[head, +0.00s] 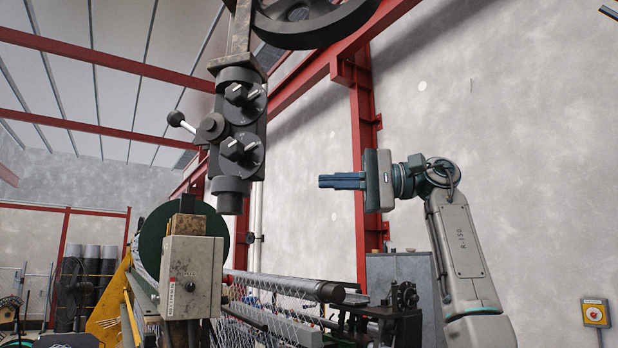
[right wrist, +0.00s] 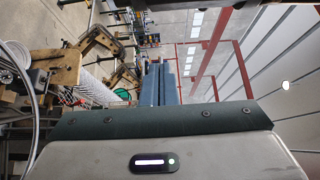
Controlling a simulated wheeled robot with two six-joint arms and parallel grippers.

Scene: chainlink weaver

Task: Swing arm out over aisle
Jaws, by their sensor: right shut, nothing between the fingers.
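My right arm reaches up from the lower right in the head view. Its right gripper (head: 322,181) points left in mid-air, with its blue fingers together and nothing between them. In the right wrist view the fingers (right wrist: 158,72) also lie side by side, closed. The chainlink weaver (head: 290,285) stands below and to the left, with wire mesh hanging from its roller. My left gripper is not in view. The open floor of the aisle is not clearly visible in the head view.
A dark drill-like head with knobs and a lever (head: 240,130) hangs left of the gripper. A grey control box (head: 191,277) stands at the machine's front. A red column (head: 365,150) rises behind the gripper. A yellow switch box (head: 595,312) is on the right wall.

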